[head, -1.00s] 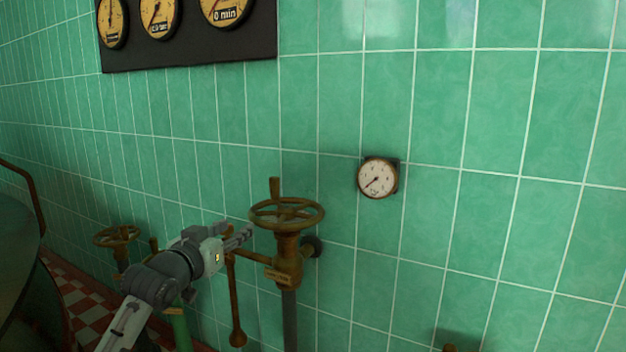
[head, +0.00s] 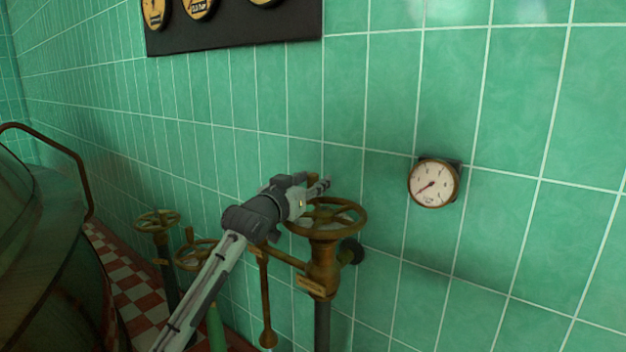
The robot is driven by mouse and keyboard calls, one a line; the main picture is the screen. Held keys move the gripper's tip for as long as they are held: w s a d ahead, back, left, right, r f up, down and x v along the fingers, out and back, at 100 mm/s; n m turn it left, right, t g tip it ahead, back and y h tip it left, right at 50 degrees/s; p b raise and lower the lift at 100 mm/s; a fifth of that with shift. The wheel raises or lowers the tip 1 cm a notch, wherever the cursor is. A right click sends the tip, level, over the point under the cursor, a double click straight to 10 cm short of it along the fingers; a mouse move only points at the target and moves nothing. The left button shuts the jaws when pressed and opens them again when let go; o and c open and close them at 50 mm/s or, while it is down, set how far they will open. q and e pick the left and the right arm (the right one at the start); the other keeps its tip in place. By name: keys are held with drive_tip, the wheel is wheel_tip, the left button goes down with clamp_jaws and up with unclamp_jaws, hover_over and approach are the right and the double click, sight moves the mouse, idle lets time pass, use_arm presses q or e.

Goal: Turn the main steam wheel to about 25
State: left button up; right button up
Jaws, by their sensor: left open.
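A brass handwheel (head: 345,232) sits level on top of a brass valve body (head: 322,268) on a dark vertical pipe. A small tag hangs on the valve body; its writing is too small to read. My left gripper (head: 322,187) is open at the wheel's upper left, its fingers over the far left part of the rim and hiding the wheel's upright handle. I cannot tell whether it touches the wheel. A round white gauge (head: 433,184) is on the wall to the right, its needle pointing to the lower left. My right gripper is not in view.
Two smaller brass handwheels stand at the left, one farther (head: 157,221) and one nearer (head: 197,254), partly behind my left arm. A dark panel of dials (head: 235,35) is on the green tiled wall. A large vessel (head: 45,250) fills the left edge.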

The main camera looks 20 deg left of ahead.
use_arm(q)
drive_tip(key=shift+w, duration=0.4)
clamp_jaws()
drive_tip(key=shift+d, duration=0.1)
